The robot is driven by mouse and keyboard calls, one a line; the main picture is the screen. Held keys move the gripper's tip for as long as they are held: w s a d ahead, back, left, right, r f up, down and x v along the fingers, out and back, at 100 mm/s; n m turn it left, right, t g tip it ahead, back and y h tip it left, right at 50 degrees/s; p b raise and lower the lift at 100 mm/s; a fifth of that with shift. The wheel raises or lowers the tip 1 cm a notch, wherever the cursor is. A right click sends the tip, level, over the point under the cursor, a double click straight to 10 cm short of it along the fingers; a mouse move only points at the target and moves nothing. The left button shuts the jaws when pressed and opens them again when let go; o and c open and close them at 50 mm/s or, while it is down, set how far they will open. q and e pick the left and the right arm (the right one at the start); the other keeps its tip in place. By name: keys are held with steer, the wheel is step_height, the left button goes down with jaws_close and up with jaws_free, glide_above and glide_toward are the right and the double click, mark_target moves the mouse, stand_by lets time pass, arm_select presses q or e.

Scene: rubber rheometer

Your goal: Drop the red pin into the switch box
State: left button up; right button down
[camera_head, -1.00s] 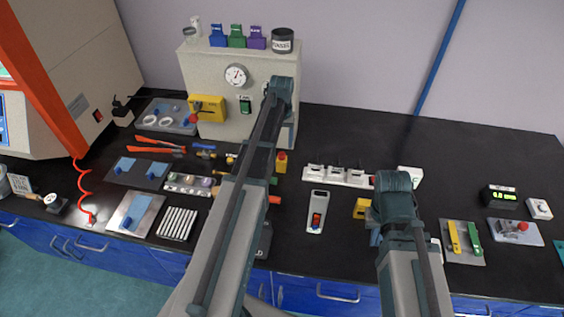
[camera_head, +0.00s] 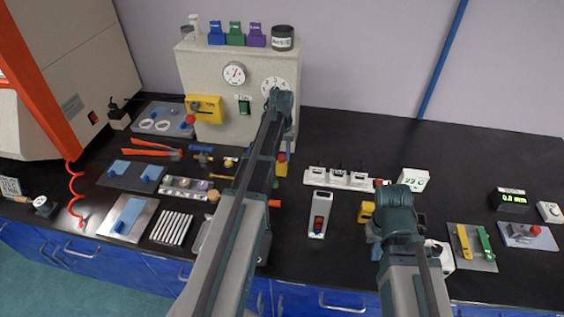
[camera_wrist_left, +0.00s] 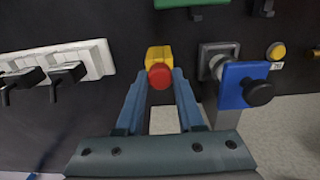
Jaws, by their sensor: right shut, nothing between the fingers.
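A small yellow block with a round red piece on it (camera_wrist_left: 160,76) is at the fingertips of my left gripper (camera_wrist_left: 158,80) in the left wrist view. The fingers are open, one on each side of the red piece, with a gap showing. I cannot tell whether this piece is the red pin. The same yellow block (camera_head: 281,169) stands by the machine's front in the head view. A grey box with a red rocker (camera_head: 318,214) lies to its right; I cannot tell if it is the switch box. My right gripper (camera_head: 376,241) is shut and empty, mostly hidden by its wrist.
The grey machine (camera_head: 215,75) stands behind my left arm. A white power strip (camera_head: 340,178) with black plugs lies right of the yellow block. A blue part with a black knob (camera_wrist_left: 240,85) is near my left gripper.

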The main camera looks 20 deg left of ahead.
arm_select(q)
jaws_close()
steer(key=shift+r, duration=0.15)
arm_select(e)
steer(key=shift+r, duration=0.15)
